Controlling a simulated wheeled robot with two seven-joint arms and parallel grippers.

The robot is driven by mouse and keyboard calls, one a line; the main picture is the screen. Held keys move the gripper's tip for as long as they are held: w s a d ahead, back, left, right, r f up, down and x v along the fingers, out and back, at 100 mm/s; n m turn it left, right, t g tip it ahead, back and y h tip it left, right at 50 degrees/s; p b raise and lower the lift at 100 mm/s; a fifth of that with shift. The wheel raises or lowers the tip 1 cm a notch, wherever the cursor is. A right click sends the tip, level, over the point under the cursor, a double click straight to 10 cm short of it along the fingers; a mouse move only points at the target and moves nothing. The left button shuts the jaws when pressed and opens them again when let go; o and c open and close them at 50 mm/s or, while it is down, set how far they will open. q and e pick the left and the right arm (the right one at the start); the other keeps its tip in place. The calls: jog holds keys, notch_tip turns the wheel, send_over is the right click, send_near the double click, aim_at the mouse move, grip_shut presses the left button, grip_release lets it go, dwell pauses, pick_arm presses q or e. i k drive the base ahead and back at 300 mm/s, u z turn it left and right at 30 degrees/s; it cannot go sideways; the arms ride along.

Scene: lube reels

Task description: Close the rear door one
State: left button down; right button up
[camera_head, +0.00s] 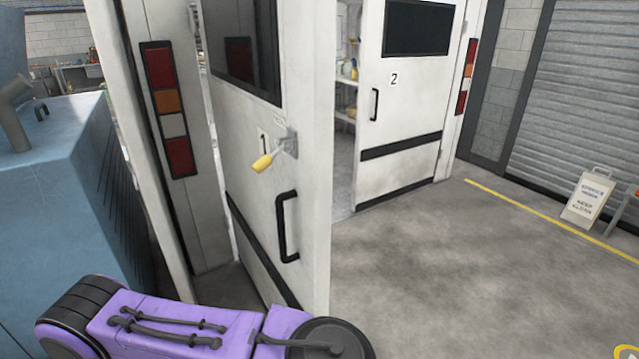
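Rear door one (262,170) is a white panel marked "1", with a dark window at its top. It stands open, its right edge swung out from the vehicle toward me. Rear door two (408,110), marked "2", is to the right, with a gap to the interior between the doors. A purple arm link of mine crosses the bottom, in front of door one's lower part. Neither gripper is in view.
A blue-grey cabinet-like body (65,190) stands close on the left. White shelves (346,113) show inside the vehicle. The concrete floor (450,270) is clear to the right, with a yellow line. A folding sign (590,199) stands near a roller shutter (585,100).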

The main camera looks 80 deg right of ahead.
aim_at(270, 65)
jog(key=z, duration=2.25)
jog(key=i, duration=1)
jog(key=z, duration=0.85)
jog(key=k, duration=0.8)
jog(key=u, duration=0.65)
